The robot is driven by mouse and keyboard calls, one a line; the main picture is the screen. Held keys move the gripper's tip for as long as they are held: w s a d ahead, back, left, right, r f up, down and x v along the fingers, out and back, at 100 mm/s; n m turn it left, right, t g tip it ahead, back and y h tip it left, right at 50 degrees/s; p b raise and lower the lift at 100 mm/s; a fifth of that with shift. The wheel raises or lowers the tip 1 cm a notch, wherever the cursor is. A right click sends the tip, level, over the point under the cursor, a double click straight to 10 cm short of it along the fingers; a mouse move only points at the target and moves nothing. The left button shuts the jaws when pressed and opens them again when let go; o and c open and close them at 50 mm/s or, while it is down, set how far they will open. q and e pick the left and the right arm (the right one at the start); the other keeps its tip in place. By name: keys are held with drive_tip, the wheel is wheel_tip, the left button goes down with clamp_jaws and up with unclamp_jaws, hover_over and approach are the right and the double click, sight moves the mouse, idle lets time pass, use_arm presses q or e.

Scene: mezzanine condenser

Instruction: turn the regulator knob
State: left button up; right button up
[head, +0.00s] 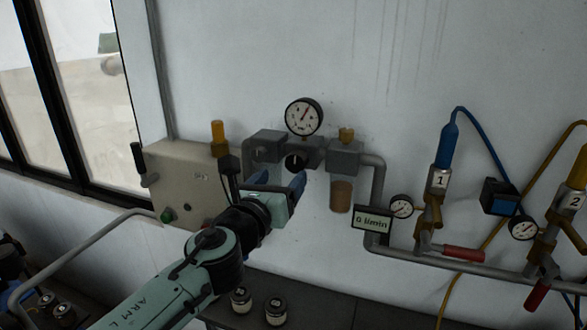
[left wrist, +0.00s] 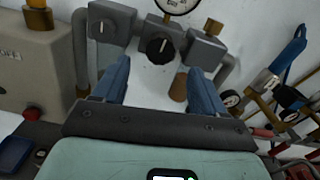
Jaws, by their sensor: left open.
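The regulator knob (head: 294,161) is black with a pale mark and sits on the grey regulator block on the wall, below a round gauge (head: 305,117). In the left wrist view the knob (left wrist: 160,46) shows ahead of and between the fingertips, with a gap to both. My left gripper (head: 270,177) is open and empty, just in front of and below the knob. Its two blue fingers also show in the left wrist view (left wrist: 162,75). My right gripper is in neither view.
A beige box (head: 185,180) with a green button stands left of the regulator. A brown filter bowl (head: 341,196), pipes and a flow display (head: 372,222) are to the right. Blue and yellow hoses hang farther right. Small jars (head: 276,311) stand on the bench below.

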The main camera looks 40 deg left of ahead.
sight(295, 164)
use_arm(q)
drive_tip(key=x, duration=0.8)
drive_tip(key=shift+w, duration=0.15)
drive_tip(key=shift+d, duration=0.1)
drive_tip(key=c, duration=1)
